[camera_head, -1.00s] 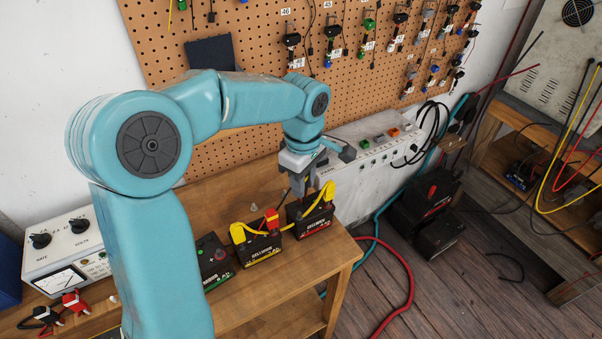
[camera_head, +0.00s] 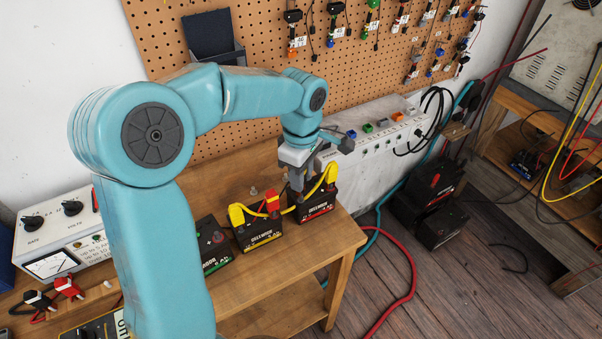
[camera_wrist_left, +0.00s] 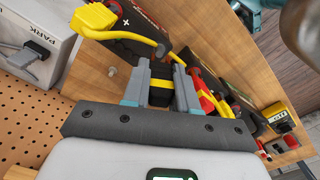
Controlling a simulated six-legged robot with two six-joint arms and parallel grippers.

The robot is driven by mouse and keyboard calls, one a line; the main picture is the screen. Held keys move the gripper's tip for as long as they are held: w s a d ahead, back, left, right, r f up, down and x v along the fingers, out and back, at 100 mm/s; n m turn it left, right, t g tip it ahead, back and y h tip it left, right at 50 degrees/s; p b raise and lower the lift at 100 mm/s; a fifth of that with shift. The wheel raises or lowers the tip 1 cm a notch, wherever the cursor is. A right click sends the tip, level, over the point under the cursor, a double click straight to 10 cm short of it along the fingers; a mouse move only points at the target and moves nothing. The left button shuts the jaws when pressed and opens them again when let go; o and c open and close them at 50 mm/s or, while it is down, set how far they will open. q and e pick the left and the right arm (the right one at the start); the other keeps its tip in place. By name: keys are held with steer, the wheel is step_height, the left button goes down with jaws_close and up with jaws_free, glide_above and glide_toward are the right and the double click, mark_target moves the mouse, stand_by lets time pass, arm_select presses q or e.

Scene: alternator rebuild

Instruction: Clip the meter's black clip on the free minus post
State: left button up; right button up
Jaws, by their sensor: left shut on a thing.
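My left gripper (camera_head: 297,188) is low at the left part of the right-hand battery (camera_head: 322,208). In the left wrist view its fingers (camera_wrist_left: 160,90) are shut on a black clip (camera_wrist_left: 160,72) with a yellow band. A yellow clip (camera_head: 331,174) sits on that battery's plus side; its yellow cable (camera_wrist_left: 150,38) passes close to the held clip. The minus post is hidden behind the gripper and clip, and I cannot tell whether the clip touches it. A red clip (camera_head: 272,204) stands on the middle battery (camera_head: 262,236). The yellow meter (camera_head: 98,328) is partly hidden by my arm. My right gripper is not in view.
A third battery (camera_head: 213,251) stands left of the middle one, beside a second yellow clip (camera_head: 236,215). A charger (camera_head: 65,240) with black and red clips (camera_head: 68,287) stands at left. A grey box (camera_head: 370,145) lies behind. The bench's front right is clear.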

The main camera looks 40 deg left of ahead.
arm_select(q)
steer(key=shift+f+b, duration=0.95)
steer(key=shift+f, duration=0.25)
steer(key=o, duration=0.8)
steer(key=shift+o, duration=0.2)
step_height(320, 180, up, 9)
steer(key=p, duration=0.7)
steer(key=shift+f, duration=0.2)
